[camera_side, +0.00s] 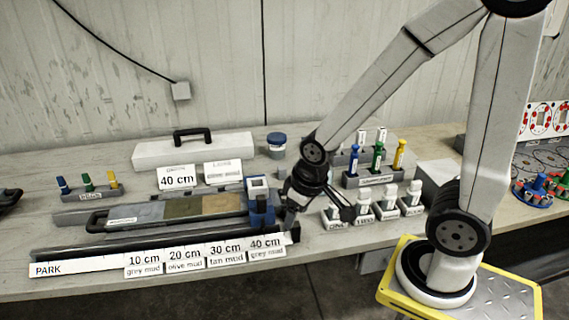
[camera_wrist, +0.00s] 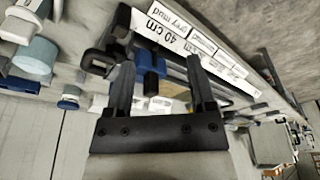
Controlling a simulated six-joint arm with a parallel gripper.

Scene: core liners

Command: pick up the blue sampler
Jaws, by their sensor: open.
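A blue block-like piece (camera_side: 262,213) with a pale square top stands at the right end of the long core tray (camera_side: 150,213); it looks like the blue sampler, though a blue-capped tube (camera_side: 353,158) also stands in the rack behind. My gripper (camera_side: 290,207) is open, tilted down just right of the blue block. In the wrist view, the blue piece (camera_wrist: 150,62) shows between the two spread fingers of my gripper (camera_wrist: 157,65), beyond or near their tips. I cannot tell the exact gap. Nothing is held, and part of the block is hidden by the gripper in the side view.
Label cards (camera_side: 185,258) line the front. A grey rack (camera_side: 375,177) of coloured tubes and several white-capped jars (camera_side: 362,205) stand right of my gripper. A white case (camera_side: 190,152) and a blue-lidded jar (camera_side: 276,145) stand behind. A small marker rack (camera_side: 90,192) is at left.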

